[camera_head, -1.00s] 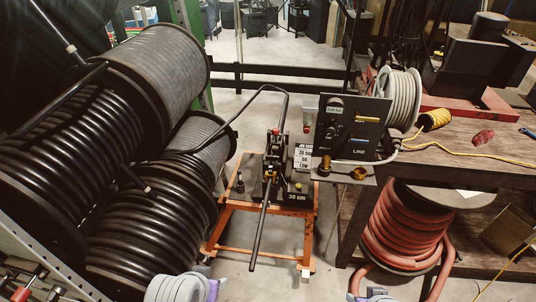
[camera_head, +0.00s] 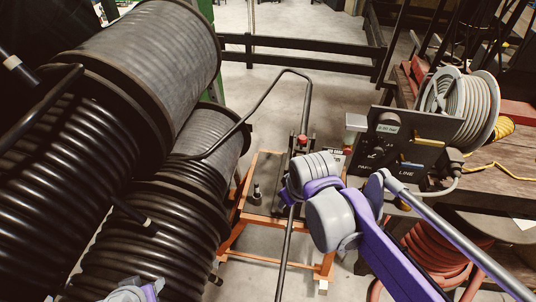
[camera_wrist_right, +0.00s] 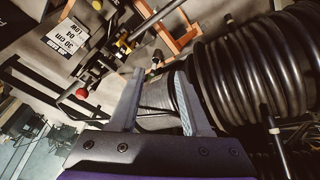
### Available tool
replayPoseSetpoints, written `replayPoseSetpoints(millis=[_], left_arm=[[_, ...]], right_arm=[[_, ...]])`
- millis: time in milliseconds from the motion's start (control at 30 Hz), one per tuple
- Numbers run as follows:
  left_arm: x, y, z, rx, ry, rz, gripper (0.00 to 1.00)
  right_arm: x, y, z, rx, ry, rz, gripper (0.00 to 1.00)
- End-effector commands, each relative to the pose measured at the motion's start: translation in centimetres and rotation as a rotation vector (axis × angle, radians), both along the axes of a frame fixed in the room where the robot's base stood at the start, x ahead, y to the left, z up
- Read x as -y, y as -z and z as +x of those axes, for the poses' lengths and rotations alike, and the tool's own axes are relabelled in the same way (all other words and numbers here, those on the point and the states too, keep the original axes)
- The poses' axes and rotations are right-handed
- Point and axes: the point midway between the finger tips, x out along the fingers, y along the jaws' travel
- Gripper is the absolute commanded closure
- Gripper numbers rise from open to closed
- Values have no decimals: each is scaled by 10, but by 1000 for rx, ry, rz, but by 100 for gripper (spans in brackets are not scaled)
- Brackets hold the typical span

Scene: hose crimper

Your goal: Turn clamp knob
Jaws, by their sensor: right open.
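The crimper stands on an orange frame (camera_head: 240,215) in the middle of the head view. A red ball knob (camera_head: 302,139) tops its post; it also shows in the right wrist view (camera_wrist_right: 83,93), left of the fingers. Yellow parts (camera_wrist_right: 124,44) of the crimper lie beyond the fingertips. I cannot tell which part is the clamp knob. My right gripper (camera_wrist_right: 159,85) is open, with nothing between its fingers. In the head view my right arm covers much of the crimper, and its fingers are hidden. Only a piece of my left arm shows at the bottom; its gripper is out of view.
Big reels of black hose (camera_head: 70,170) fill the left. A long bare lever (camera_head: 285,255) rises in front of the crimper. A control panel (camera_head: 405,150) and white hose reel (camera_head: 470,105) stand at the right by a workbench. A black rail (camera_head: 300,55) crosses behind.

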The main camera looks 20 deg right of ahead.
Motion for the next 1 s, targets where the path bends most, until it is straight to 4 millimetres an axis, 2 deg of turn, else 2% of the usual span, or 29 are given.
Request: replayPoseSetpoints(millis=[33, 233, 400, 500, 700, 867, 1000], left_arm=[[0, 3, -2, -3, 0, 0, 48], [0, 9, -4, -7, 0, 0, 48], [0, 13, -6, -11, 0, 0, 48], [0, 15, -7, -12, 0, 0, 48], [0, 17, -8, -14, 0, 0, 48], [0, 17, -8, -14, 0, 0, 48], [0, 18, -8, -15, 0, 0, 48]], right_arm=[[8, -4, 18, -29, -42, -19, 52], [40, -8, 84, -150, -257, -84, 52], [76, 4, 137, -250, -455, -111, 52], [96, 17, 161, -298, -563, -113, 52], [120, 36, 186, -349, -699, -107, 52], [125, 43, 191, -360, -734, -104, 52], [125, 58, 191, -360, -736, -104, 52]])
